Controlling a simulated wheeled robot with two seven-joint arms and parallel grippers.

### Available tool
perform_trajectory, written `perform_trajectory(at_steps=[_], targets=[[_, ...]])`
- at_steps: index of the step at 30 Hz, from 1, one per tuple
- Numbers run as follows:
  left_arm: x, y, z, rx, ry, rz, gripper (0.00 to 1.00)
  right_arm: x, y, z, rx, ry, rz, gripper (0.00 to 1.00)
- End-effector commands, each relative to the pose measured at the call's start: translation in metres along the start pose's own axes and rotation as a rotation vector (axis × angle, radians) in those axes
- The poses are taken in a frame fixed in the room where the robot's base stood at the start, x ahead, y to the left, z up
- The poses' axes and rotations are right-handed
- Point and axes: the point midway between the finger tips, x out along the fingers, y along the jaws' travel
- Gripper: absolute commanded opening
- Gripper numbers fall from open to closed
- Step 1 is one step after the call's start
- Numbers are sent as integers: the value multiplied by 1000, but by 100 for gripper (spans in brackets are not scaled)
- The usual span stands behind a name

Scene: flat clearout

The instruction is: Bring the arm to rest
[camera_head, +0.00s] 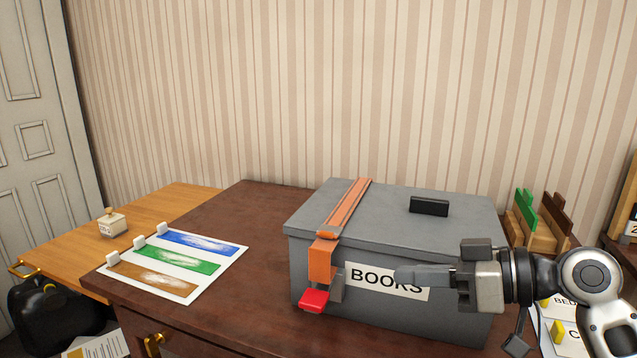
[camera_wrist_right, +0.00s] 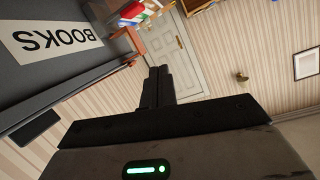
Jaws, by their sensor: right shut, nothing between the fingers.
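My right gripper (camera_head: 400,275) comes in from the right in the head view, in front of the grey box (camera_head: 460,235). Its fingers are shut with nothing between them and point left across the BOOKS label (camera_head: 362,279). Whether they touch the box cannot be told. In the right wrist view the shut fingers (camera_wrist_right: 157,88) point towards a door in the distance, with the grey box (camera_wrist_right: 60,80) at the left. My left gripper is not in view.
The box stands on a dark brown table (camera_head: 215,270), with an orange strap (camera_head: 345,208) and red tab (camera_head: 313,300) at its front. A colour-striped sheet (camera_head: 180,262) lies left. Wooden holders (camera_head: 540,235) stand behind at right.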

Motion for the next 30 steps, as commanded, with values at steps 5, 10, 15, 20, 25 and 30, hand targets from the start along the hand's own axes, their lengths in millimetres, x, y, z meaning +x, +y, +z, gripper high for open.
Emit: perform_trajectory(at_steps=[5, 10, 15, 20, 25, 30], targets=[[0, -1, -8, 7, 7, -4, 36, 18, 14, 47, 98, -14, 117, 0], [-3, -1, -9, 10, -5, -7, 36, 31, 21, 108, 193, -34, 271, 0], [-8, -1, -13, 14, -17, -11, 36, 31, 6, 198, 274, -73, 491, 0], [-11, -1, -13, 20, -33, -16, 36, 13, -33, 264, 275, -115, 672, 0], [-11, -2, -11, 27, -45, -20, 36, -3, -67, 294, 237, -144, 762, 0], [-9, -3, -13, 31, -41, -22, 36, -8, -77, 300, 218, -151, 784, 0]])
